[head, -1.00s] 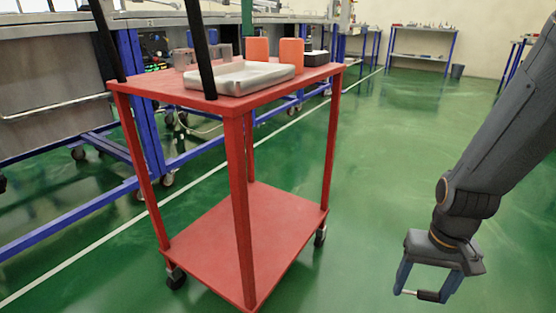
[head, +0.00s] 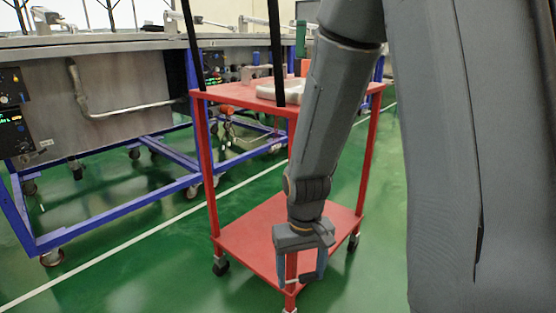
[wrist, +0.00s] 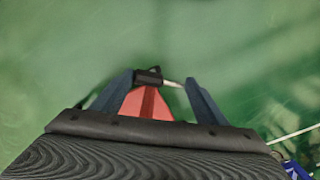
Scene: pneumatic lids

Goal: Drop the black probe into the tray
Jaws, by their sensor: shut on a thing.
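My gripper (head: 301,279) hangs low in the head view, in front of the red cart's lower shelf. In the wrist view its two blue fingers are shut on the black probe (wrist: 149,77), which lies across between the fingertips with a pale metal tip toward the right finger. The probe is too small to make out clearly in the head view. The pale metal tray (head: 268,92) sits on the cart's top, well above and beyond my gripper. My arm hides the tray's right part.
The red cart (head: 232,96) has two black uprights and a lower shelf (head: 250,236); its corner shows below the probe in the wrist view (wrist: 146,103). Grey benches on blue wheeled frames (head: 110,207) stand at left and behind. Green floor is clear in front.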

